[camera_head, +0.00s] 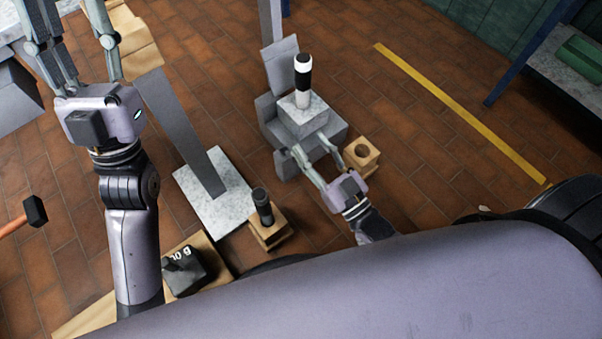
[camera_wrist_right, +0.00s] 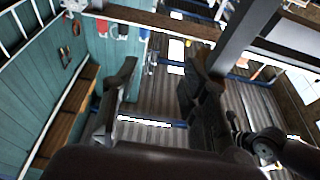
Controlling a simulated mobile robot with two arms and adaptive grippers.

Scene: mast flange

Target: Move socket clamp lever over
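A grey stepped socket block (camera_head: 335,128) stands right of centre in the head view. A black-and-white upright post (camera_head: 303,80) sits in its pale top. Which part is the clamp lever I cannot tell for sure; a slanted grey plate (camera_head: 282,62) rises behind the block. My right gripper (camera_head: 310,145) is at the block's near side, fingers apart; whether it touches is unclear. In the right wrist view its dark fingers (camera_wrist_right: 160,80) are spread with nothing seen between them. My left gripper (camera_head: 75,25) is at top left, fingers apart and tips partly cut off.
A wooden block with a round hole (camera_head: 361,154) stands just right of my right gripper. A dark cylinder on a wooden block (camera_head: 268,236) and a grey column on a pale base (camera_head: 215,213) stand to the left. Open tiled floor lies right, with a yellow line (camera_head: 460,112).

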